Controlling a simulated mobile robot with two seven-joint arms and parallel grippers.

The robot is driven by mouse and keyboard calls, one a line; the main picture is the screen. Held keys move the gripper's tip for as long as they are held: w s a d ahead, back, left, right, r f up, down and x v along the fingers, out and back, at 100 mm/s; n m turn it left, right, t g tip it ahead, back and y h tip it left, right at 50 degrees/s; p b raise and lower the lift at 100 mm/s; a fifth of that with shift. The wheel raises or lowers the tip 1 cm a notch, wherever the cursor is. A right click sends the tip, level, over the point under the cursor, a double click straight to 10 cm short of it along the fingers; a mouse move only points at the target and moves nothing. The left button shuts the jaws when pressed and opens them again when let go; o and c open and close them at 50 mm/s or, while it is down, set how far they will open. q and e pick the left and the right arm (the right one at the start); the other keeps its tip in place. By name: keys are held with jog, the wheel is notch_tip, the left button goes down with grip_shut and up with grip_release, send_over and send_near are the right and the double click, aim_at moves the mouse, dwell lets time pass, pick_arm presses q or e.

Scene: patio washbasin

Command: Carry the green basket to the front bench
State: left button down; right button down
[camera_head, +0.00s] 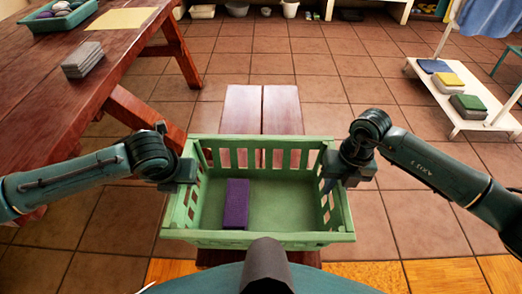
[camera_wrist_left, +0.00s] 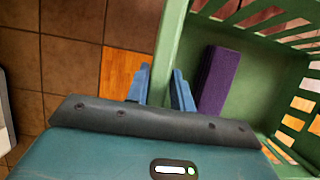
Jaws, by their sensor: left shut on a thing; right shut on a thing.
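The green basket (camera_head: 325,238) is in front of me, upright, between my two arms. A purple block (camera_head: 236,204) lies inside it, left of the middle. My left gripper (camera_head: 186,172) is shut on the basket's left wall; in the left wrist view its blue fingers (camera_wrist_left: 161,88) straddle the green rim (camera_wrist_left: 172,42). My right gripper (camera_head: 338,170) is shut on the right wall. A reddish wooden bench (camera_head: 262,108) shows behind and below the basket, which hides much of it. I cannot tell whether the basket touches the bench.
A red wooden table (camera_head: 105,60) at left bears a grey stack (camera_head: 83,60), a yellow sheet (camera_head: 121,18) and a green tray (camera_head: 57,22). A low white rack (camera_head: 450,104) with several blocks stands at right. Tiled floor between them is clear.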

pick_arm(q)
jog(key=shift+a+f, duration=0.15)
jog(key=shift+f, duration=0.05)
pick_arm(e)
jog(key=shift+d+f, duration=0.1)
jog(key=shift+f, duration=0.05)
